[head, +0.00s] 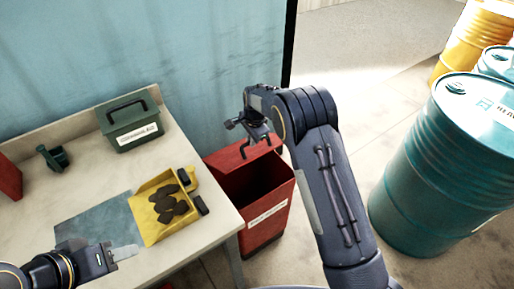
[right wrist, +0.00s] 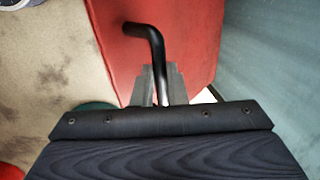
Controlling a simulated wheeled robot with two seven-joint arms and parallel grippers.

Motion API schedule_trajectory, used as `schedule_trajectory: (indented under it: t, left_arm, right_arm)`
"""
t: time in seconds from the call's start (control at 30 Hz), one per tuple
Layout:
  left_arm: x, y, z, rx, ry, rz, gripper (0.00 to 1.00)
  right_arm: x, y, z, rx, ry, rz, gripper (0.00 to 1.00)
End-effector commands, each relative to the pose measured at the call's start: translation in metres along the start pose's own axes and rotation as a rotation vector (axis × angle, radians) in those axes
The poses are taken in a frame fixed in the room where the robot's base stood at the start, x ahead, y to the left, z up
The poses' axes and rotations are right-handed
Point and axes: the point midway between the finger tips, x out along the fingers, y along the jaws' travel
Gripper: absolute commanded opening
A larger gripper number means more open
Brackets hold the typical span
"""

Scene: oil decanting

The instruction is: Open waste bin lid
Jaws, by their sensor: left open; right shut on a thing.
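The red waste bin (head: 265,222) stands on the floor just right of the table, with a white label on its front. Its lid (head: 224,160) is raised at the back, and the dark inside shows. My right gripper (head: 258,134) is at the top of the lid, shut on the black lid handle. In the right wrist view the bent black handle (right wrist: 150,38) runs between the fingers (right wrist: 158,88), against the red lid (right wrist: 185,45). My left gripper (head: 122,254) is open and empty over the table's front; its fingertips are small and hard to make out.
The table (head: 210,222) holds a yellow tray (head: 147,225) with dark lumps, a grey-blue mat (head: 88,222), a green box (head: 128,120) and a small green item (head: 56,157). Teal drums (head: 430,170) and a yellow drum (head: 470,40) stand right. A blue wall is behind the bin.

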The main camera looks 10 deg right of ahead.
Motion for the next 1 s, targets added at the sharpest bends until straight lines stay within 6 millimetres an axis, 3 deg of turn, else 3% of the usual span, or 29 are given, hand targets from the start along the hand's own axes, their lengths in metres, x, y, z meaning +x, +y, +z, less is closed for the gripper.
schedule_trajectory:
  t: [0.13,0.57,0.6,0.73,1.0]
  left_arm:
    - [-0.0016,0.0008,-0.0008,0.000,0.000,0.000,0.42]
    - [-0.0016,0.0008,-0.0008,0.000,0.000,0.000,0.42]
    - [-0.0016,0.0007,-0.0008,0.000,0.000,0.000,0.42]
    - [-0.0017,0.0008,-0.0009,0.000,0.000,0.000,0.42]
    - [-0.0023,0.0011,-0.0011,0.000,0.000,0.000,0.42]
  right_arm:
    - [0.0001,-0.0115,0.0038,-0.001,-0.004,-0.013,0.00]
    - [0.0006,-0.0126,0.0047,-0.001,-0.006,-0.008,0.00]
    - [0.0006,-0.0126,0.0048,-0.001,-0.007,-0.008,0.16]
    - [-0.0004,-0.0123,0.0035,-0.001,-0.005,-0.007,0.33]
    - [-0.0027,-0.0115,0.0016,0.000,-0.002,-0.005,0.35]
